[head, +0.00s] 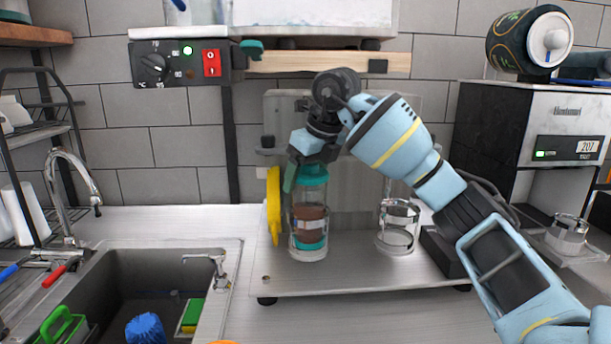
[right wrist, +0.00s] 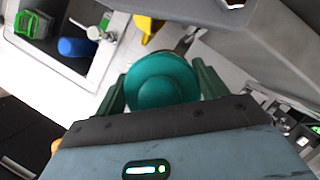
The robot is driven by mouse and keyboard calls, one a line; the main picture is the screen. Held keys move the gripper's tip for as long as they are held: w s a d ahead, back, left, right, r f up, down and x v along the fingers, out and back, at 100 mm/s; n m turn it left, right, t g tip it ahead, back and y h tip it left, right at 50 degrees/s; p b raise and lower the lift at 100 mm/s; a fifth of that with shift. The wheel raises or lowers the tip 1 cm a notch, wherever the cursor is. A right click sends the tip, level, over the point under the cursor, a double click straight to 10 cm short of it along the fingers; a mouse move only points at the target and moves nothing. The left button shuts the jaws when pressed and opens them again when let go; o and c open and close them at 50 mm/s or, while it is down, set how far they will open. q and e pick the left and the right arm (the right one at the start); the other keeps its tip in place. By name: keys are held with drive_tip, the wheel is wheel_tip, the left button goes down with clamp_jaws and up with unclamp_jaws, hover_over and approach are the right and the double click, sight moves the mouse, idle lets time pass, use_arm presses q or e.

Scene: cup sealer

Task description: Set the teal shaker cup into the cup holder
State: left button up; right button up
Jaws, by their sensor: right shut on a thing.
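The teal shaker cup (head: 311,206) is upright in the head view, with a teal lid, clear walls, a brown band and a teal lower part. My right gripper (head: 309,165) is shut on the cup near its lid, from above. In the right wrist view the round teal lid (right wrist: 162,80) sits between the two green fingers. The cup's lower end is at a clear ring-like holder on the sealer's metal base; I cannot tell if it rests inside or just in front. A similar clear holder (head: 398,238) stands to the right, empty. My left gripper is not in view.
The metal base plate (head: 345,278) has a grey upright panel behind it. A yellow part (head: 274,205) stands close left of the cup. A sink (head: 135,285) with a tap lies at left. A black-and-white machine (head: 530,125) stands at right.

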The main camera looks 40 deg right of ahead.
sight(315, 164)
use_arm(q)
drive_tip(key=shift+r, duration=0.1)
use_arm(e)
drive_tip(key=shift+f, duration=0.1)
drive_tip(key=o, duration=1.7)
drive_tip(key=shift+f, duration=0.1)
drive_tip(key=shift+r, duration=0.4)
drive_tip(key=v, duration=0.6)
drive_tip(key=shift+s+r+p, duration=0.2)
drive_tip(key=shift+r+p, duration=0.15)
drive_tip(key=p+v, duration=0.1)
drive_tip(key=v, duration=0.3)
drive_tip(key=shift+s+r, duration=0.1)
drive_tip(key=shift+r, duration=0.05)
use_arm(q)
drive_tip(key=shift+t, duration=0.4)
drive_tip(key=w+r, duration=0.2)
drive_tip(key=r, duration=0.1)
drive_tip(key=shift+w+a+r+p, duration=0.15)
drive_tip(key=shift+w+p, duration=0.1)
drive_tip(key=shift+p, duration=0.15)
use_arm(e)
drive_tip(key=shift+s+r, duration=0.2)
drive_tip(key=shift+r, duration=0.15)
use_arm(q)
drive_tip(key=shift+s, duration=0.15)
